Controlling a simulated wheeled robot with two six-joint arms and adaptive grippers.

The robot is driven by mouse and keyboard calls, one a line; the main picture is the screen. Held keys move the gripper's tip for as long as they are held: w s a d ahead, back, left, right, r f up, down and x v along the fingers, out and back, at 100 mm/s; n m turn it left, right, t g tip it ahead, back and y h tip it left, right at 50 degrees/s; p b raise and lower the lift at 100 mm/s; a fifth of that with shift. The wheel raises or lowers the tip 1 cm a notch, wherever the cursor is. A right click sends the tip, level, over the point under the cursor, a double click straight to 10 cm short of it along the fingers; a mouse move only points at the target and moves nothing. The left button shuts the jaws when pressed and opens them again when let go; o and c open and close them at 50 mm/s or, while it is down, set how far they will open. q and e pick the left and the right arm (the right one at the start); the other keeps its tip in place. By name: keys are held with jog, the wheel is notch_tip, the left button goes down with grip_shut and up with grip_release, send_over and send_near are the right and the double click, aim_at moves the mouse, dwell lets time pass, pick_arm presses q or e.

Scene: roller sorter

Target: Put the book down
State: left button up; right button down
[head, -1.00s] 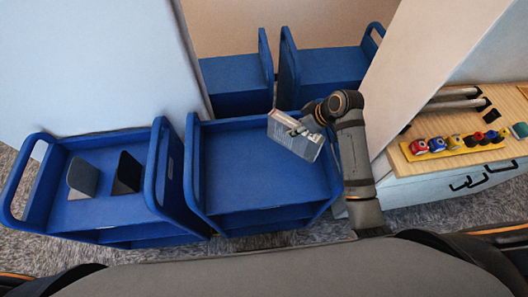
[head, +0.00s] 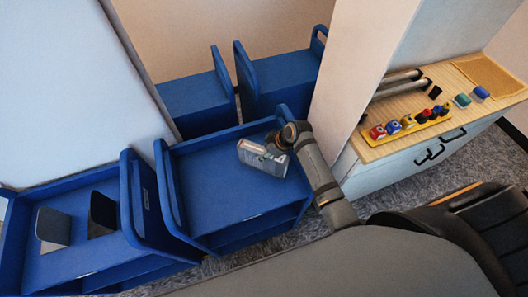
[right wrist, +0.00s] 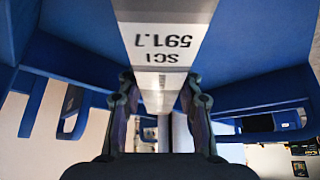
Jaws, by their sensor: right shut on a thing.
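The book (head: 262,158) is pale grey with a white label and is held over the middle blue cart (head: 205,190). My right gripper (head: 278,148) is shut on the book. In the right wrist view the book's spine (right wrist: 165,40) shows a label reading "SCI 591.7", upside down, between the two fingers (right wrist: 160,98). I cannot tell whether the book touches the cart's top. The cart's top around it is bare. My left gripper is not in view.
A second blue cart (head: 85,262) at the left carries two bookends, one grey (head: 53,228) and one black (head: 102,214). More blue carts (head: 285,78) stand behind. A wooden counter (head: 460,85) with coloured items is at the right, beside a pale wall panel (head: 355,60).

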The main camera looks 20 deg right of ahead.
jog(key=c, duration=0.9)
grip_release()
jog(key=shift+r, duration=0.1)
jog(key=b+v, duration=0.1)
jog(key=v, duration=1)
jog(key=shift+s+d, duration=0.1)
jog(key=shift+s+r, duration=0.15)
jog(key=shift+r, duration=0.25)
